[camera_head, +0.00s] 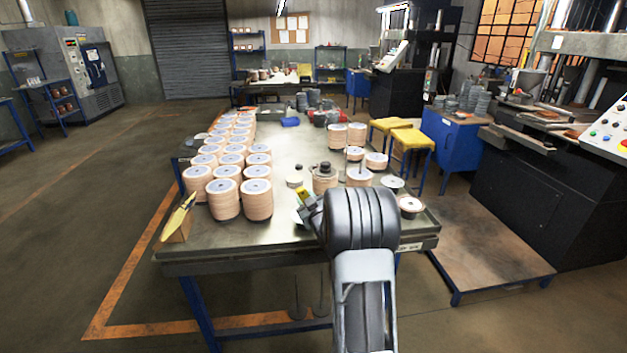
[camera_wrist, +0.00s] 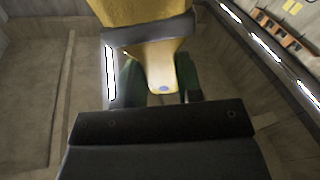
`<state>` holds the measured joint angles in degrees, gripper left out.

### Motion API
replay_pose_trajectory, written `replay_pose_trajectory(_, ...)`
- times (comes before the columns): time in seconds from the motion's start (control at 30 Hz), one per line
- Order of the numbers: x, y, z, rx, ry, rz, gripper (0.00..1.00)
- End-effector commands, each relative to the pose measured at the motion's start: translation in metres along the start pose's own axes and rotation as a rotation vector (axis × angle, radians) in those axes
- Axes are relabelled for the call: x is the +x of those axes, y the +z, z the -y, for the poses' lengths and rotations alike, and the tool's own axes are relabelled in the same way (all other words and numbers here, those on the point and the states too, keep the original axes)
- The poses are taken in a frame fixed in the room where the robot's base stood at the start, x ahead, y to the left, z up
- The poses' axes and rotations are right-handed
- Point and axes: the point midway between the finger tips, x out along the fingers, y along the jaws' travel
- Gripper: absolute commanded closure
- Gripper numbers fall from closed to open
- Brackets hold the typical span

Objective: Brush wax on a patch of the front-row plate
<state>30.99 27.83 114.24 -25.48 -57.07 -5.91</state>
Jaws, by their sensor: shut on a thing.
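My gripper (camera_wrist: 160,84) is shut on a brush with a pale handle (camera_wrist: 160,65), a dark band and a wide yellow end at the top of the wrist view. In the head view my gripper (camera_head: 306,207) is above the table's front middle, mostly hidden by my arm, with a bit of yellow-green beside it.
Tall stacks of discs (camera_head: 257,201) fill the table's left side. Shorter stacks (camera_head: 325,179) stand behind the gripper. The front strip of the table (camera_head: 235,245) is bare.

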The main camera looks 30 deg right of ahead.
Motion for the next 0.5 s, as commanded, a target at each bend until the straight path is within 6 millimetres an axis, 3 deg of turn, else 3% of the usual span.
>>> replay_pose_trajectory(0.1,0.014,-0.027,-0.038,0.015,0.003,-0.057,0.9)
replay_pose_trajectory(0.2,0.023,-0.046,-0.057,0.038,-0.006,-0.111,0.9)
replay_pose_trajectory(0.3,0.031,-0.058,-0.066,0.076,-0.017,-0.186,0.9)
replay_pose_trajectory(0.5,0.033,-0.058,-0.064,0.11,-0.007,-0.254,0.9)
